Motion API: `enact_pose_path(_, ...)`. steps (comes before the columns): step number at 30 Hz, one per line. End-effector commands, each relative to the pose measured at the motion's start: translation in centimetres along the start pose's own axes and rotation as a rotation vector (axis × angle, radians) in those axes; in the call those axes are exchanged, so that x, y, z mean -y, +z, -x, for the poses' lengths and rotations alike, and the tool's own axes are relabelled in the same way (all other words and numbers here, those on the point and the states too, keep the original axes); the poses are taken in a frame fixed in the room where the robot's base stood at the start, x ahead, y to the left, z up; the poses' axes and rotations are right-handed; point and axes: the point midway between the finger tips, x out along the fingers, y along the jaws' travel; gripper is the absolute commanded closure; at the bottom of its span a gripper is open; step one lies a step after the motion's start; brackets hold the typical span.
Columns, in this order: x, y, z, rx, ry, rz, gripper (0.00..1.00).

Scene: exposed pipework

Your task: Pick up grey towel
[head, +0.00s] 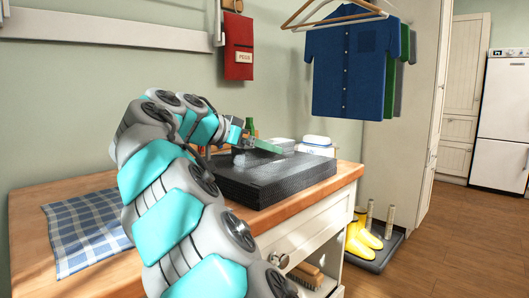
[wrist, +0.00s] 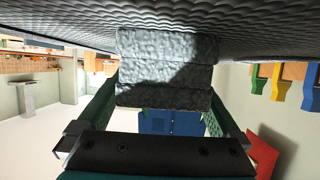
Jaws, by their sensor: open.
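The grey towel (wrist: 165,72) is a folded, rough-textured bundle in the middle of the wrist view, which is upside down. It rests on a dark ribbed slab (wrist: 60,30). My gripper (wrist: 160,100) is open, with one green finger on each side of the towel's near end. I cannot tell whether the fingers touch it.
The slab stands on a wooden-topped cabinet (head: 215,222) with a blue checked cloth (head: 85,232) at left. A white container (head: 316,143) stands behind the slab. A blue shirt (head: 346,72) hangs above right. Yellow boots (head: 362,238) stand on a floor tray.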

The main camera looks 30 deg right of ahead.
Motion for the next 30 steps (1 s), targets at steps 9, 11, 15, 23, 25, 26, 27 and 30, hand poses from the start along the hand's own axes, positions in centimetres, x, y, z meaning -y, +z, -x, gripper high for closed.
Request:
enact_pose_path(9, 0.01, 0.01, 0.05, 0.0, 0.0, 0.0, 0.24)
enact_pose_path(11, 0.02, 0.02, 0.05, 0.0, 0.0, 0.001, 0.3)
enact_pose_path(15, 0.01, 0.02, 0.05, 0.0, 0.0, 0.001, 0.46)
enact_pose_path(23, 0.02, 0.03, 0.05, 0.0, 0.0, 0.001, 0.75)
enact_pose_path(25, 0.01, 0.03, 0.05, 0.001, 0.0, 0.001, 0.83)
enact_pose_path(26, 0.01, 0.03, 0.05, 0.001, 0.0, 0.001, 0.87)
enact_pose_path(27, 0.01, 0.01, 0.06, 0.0, 0.0, 0.001, 0.88)
enact_pose_path(30, 0.01, 0.01, 0.06, 0.0, 0.0, 0.001, 0.88)
